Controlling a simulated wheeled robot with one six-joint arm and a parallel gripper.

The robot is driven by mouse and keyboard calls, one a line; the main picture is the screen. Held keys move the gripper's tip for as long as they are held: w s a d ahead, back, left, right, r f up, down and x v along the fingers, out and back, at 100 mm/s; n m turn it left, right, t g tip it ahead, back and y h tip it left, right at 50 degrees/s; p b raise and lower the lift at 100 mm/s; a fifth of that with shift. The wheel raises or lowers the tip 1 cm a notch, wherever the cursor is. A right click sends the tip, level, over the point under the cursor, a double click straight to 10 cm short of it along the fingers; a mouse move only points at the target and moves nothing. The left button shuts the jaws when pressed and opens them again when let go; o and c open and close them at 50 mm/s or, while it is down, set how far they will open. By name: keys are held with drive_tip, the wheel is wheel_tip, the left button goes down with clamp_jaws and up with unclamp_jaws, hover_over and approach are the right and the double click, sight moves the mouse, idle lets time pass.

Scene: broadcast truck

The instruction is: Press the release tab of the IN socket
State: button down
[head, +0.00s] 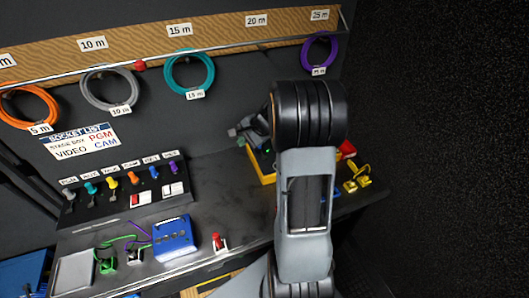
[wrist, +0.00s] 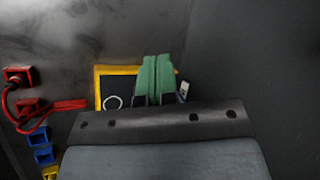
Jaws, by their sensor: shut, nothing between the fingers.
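My gripper shows in the wrist view as two green-faced fingers (wrist: 156,66) pressed together, with nothing between them. They are in front of a black panel with a yellow frame (wrist: 97,90), covering its right part. A pale ring shows on the panel left of the fingers, and a small white-and-blue piece (wrist: 184,90) shows just right of them. In the head view my arm hides most of this yellow-framed unit (head: 262,176). I cannot make out the IN socket or its release tab, nor tell whether the fingers touch the panel.
Red connectors (wrist: 18,76), blue connectors (wrist: 40,147) and a red cable lie left of the panel in the wrist view. Yellow connectors (head: 356,182) are right of my arm. A switch panel (head: 130,200) and a blue box (head: 174,238) stand left. Coiled cables hang behind.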

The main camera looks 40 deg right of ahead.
drive_tip(key=w+d+f+m+t, duration=0.1)
drive_tip(key=d+f+m, duration=0.1)
drive_tip(key=d, duration=0.3)
drive_tip(key=w+d+f+m+t+p, duration=0.1)
drive_tip(key=d+f+m, duration=0.1)
drive_tip(key=d+m, duration=0.2)
drive_tip(key=shift+w+d+f+p, duration=0.25)
drive_tip(key=shift+d+f+p, duration=0.05)
drive_tip(key=shift+d, duration=0.55)
drive_tip(key=shift+f, duration=0.15)
drive_tip(key=b, duration=0.5)
hover_over(265, 158)
wheel_tip(265, 158, down, 8)
drive_tip(key=shift+w+r, duration=0.15)
drive_tip(key=shift+r, duration=0.05)
drive_tip(key=shift+f+b, duration=0.5)
drive_tip(key=shift+b, duration=0.05)
drive_tip(key=shift+f+b, duration=0.2)
drive_tip(key=shift+b, duration=0.1)
drive_tip(key=shift+f+b, duration=0.25)
drive_tip(key=shift+b, duration=0.1)
